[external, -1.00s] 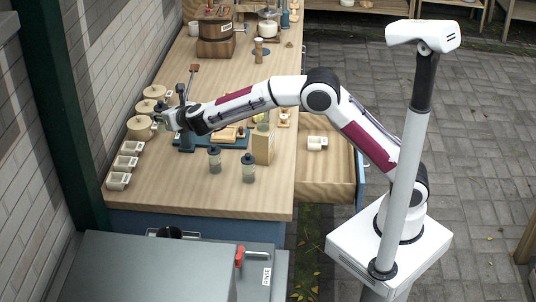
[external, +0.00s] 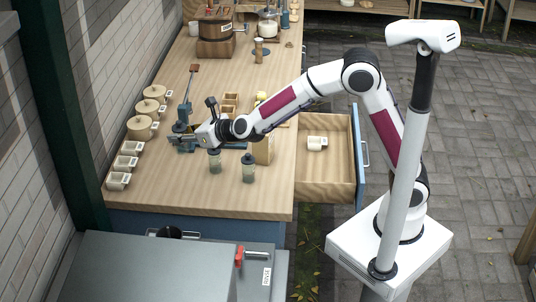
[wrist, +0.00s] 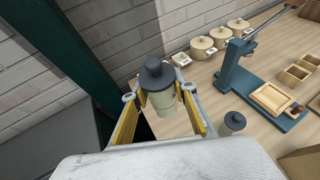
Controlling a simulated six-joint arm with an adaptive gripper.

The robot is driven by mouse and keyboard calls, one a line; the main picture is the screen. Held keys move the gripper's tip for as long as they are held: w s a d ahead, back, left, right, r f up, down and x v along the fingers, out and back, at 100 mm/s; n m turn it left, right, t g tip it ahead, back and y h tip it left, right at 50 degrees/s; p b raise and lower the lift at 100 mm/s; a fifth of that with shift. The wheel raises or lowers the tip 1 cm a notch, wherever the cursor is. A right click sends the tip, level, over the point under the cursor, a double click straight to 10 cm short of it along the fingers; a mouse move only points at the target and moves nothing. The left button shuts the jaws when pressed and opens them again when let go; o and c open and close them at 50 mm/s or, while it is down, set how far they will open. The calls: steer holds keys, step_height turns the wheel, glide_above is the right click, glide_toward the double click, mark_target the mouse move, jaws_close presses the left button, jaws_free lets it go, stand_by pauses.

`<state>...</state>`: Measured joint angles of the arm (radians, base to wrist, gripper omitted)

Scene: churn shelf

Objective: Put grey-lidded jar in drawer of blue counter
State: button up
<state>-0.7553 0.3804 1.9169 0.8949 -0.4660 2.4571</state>
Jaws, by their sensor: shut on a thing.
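My gripper (wrist: 160,108) is shut on a pale jar with a dark grey lid (wrist: 160,85), which it holds upright between the yellow-lined fingers. The counter's drawer (external: 330,183) stands open at the right side, with a small white container (external: 317,143) inside. My gripper is well to the left of the drawer.
A blue press (wrist: 240,78), a wooden block (external: 263,150) and small wooden boxes are close by. The counter's near end is clear.

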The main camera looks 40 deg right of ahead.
steer(key=s+d+n+g+y, duration=0.1)
steer(key=s+d+n+y, duration=0.15)
steer(key=s, duration=0.55)
steer(key=s+d+n+g+y, duration=0.1)
steer(key=s+d, duration=0.3)
steer(key=s, duration=0.5)
steer(key=shift+y, duration=0.25)
steer(key=s+r, duration=0.1)
steer(key=s+d+r, duration=0.1)
steer(key=s+r, duration=0.1)
steer(key=shift+d+r, duration=0.25)
steer(key=shift+r, duration=0.15)
steer(key=shift+s, duration=0.1)
steer(key=shift+f, duration=0.15)
